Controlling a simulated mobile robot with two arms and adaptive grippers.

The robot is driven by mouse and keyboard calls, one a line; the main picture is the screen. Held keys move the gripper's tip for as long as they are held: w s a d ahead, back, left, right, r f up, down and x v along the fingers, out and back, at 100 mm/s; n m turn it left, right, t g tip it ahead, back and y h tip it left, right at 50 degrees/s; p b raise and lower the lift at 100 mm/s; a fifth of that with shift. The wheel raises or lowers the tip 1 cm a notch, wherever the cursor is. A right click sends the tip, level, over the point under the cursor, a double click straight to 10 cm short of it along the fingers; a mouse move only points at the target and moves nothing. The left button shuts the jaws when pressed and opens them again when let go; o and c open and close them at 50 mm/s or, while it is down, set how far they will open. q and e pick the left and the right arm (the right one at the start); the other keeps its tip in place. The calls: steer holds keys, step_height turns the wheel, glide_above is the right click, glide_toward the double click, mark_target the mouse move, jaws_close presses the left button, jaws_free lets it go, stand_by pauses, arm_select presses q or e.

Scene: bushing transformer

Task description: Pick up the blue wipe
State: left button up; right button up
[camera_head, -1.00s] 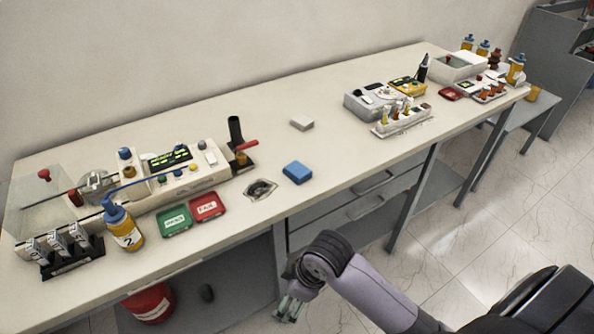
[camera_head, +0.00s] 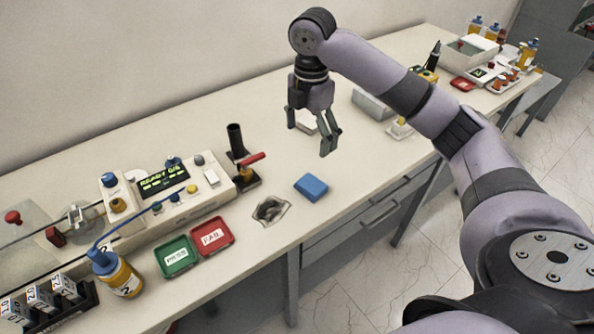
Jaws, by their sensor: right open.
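The blue wipe (camera_head: 311,187) is a small blue block lying flat on the bench top, near the front edge. My right gripper (camera_head: 312,140) hangs fingers-down above the bench, up and behind the wipe in the picture. Its fingers are apart and hold nothing. It does not touch the wipe, which shows whole. My left gripper does not show.
A white block (camera_head: 306,122) lies partly hidden behind my right gripper. A dark patterned patch (camera_head: 271,210), a red FAIL tray (camera_head: 211,237) and a green PASS tray (camera_head: 176,257) lie left of the wipe. A black upright tube (camera_head: 237,142) stands behind them.

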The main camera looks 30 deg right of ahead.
steer(key=p, duration=0.2)
glide_above(311, 184)
steer(key=f, duration=0.9)
steer(key=shift+s+a+f, duration=0.25)
steer(key=shift+s+a, duration=0.05)
steer(key=shift+a, duration=0.05)
steer(key=shift+f+p, duration=0.35)
steer(key=shift+f, duration=0.55)
steer(key=shift+d+f, duration=0.1)
steer(key=shift+f, duration=0.25)
steer(key=f, duration=0.1)
steer(key=f+p, duration=0.1)
steer(key=f, duration=0.1)
steer(key=shift+w+d+f+p, duration=0.3)
steer(key=shift+f+p, duration=0.05)
steer(key=shift+f, duration=0.35)
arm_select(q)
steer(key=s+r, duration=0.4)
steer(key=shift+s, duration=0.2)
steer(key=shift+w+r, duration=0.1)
arm_select(e)
steer(key=shift+c, duration=0.2)
